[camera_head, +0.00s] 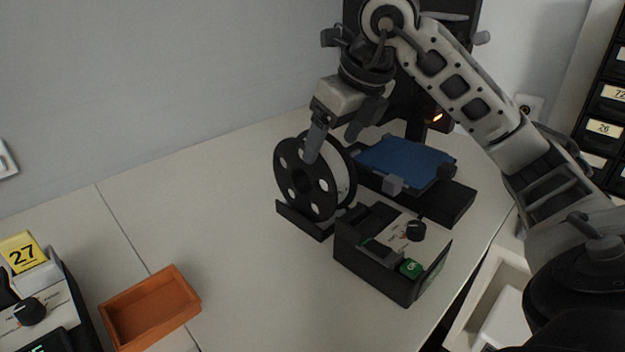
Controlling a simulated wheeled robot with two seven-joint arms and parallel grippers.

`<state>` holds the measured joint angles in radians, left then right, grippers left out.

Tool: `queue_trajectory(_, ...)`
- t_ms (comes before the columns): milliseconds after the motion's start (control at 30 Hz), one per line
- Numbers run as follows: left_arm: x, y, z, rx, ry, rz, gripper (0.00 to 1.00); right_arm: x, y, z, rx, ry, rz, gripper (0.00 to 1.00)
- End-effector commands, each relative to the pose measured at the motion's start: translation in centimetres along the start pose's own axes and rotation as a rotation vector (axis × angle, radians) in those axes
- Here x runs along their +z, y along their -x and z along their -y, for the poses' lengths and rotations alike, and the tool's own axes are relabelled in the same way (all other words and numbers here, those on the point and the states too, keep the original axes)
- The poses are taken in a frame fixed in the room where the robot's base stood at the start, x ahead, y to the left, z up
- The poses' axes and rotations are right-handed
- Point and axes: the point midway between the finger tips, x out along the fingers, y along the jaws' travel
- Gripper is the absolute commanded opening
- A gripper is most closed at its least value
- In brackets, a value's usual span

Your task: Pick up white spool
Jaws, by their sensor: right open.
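The white spool (341,178) stands upright in a low black holder (305,219) near the middle of the table. It has black round side flanges with holes, and white material shows between them. My right gripper (335,146) is open and points down at the top of the spool. One finger overlaps the near flange in the picture; the other is above and right of the spool's rim. I cannot tell whether either finger touches it. My left gripper is not in view.
A black device with a dial (392,250) stands right of the spool. Behind it is a machine with a blue plate (405,163). An orange tray (150,308) and a device with a yellow 27 tag (22,252) are at lower left. The table's left middle is clear.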

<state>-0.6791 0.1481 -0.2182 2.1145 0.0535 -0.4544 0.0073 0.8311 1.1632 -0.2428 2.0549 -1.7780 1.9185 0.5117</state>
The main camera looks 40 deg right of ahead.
Motion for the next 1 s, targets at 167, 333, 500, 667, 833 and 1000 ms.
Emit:
queue_trajectory(167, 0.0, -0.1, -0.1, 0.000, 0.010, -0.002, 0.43, 0.0, -1.1, 0.0, 0.001, 0.000, -0.001, 0.75)
queue_trajectory(333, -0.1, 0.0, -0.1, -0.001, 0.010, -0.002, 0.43, 0.2, -3.5, 0.5, 0.003, 0.000, -0.004, 0.75)
queue_trajectory(500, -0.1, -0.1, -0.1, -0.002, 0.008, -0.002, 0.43, 0.3, -5.6, 0.6, 0.003, 0.001, -0.001, 0.75)
queue_trajectory(667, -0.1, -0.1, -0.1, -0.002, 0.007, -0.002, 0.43, 0.4, -6.1, 0.7, 0.001, 0.002, 0.002, 0.75)
queue_trajectory(833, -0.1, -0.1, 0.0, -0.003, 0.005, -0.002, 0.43, 0.4, -6.0, 0.7, 0.002, 0.002, 0.002, 0.67)
queue_trajectory(1000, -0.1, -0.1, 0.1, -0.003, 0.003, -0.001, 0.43, 0.4, -6.0, 0.7, 0.001, 0.002, 0.001, 0.20)
